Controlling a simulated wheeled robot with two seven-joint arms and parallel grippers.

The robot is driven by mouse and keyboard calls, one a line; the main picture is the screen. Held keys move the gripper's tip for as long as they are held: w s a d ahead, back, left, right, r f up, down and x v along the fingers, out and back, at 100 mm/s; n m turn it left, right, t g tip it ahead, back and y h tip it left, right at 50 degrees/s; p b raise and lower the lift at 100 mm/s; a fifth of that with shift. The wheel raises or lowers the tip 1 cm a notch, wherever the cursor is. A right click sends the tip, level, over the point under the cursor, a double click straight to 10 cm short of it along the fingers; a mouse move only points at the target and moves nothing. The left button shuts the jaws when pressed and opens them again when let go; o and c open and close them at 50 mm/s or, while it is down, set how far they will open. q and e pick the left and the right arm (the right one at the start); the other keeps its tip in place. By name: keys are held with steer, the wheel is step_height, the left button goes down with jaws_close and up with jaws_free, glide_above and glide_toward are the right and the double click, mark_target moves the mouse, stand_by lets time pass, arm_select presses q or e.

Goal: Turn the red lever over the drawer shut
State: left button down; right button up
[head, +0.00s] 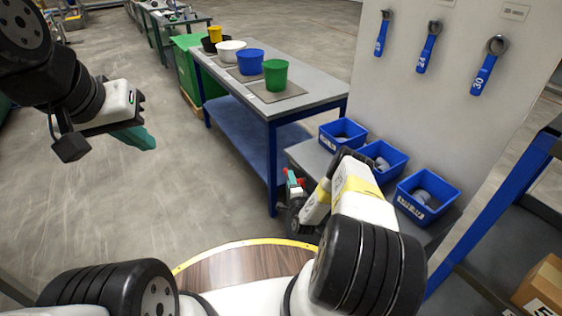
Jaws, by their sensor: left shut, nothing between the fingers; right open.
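A small red piece (301,182), likely the red lever, shows right at the fingers of my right gripper (290,177), at the near end of the blue-framed bench. The rest of the lever is hidden behind my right wrist and arm. I cannot tell whether the fingers touch it. My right gripper is open, though its fingers are small and partly covered here. The drawer does not show clearly; my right arm covers that area. My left gripper (143,138), with teal fingers, is shut and empty in the air over bare floor at the left.
A bench (325,87) carries green, blue, white and yellow tubs. Blue bins (425,209) stand on a grey top beside my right arm. Blue-handled wrenches (428,50) hang on a pale panel. A shelf with a cardboard box (545,284) is at the right. Floor at left is clear.

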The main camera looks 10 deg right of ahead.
steer(key=shift+w, duration=1.1)
steer(key=shift+c, duration=0.3)
jaws_close()
stand_by(0.4)
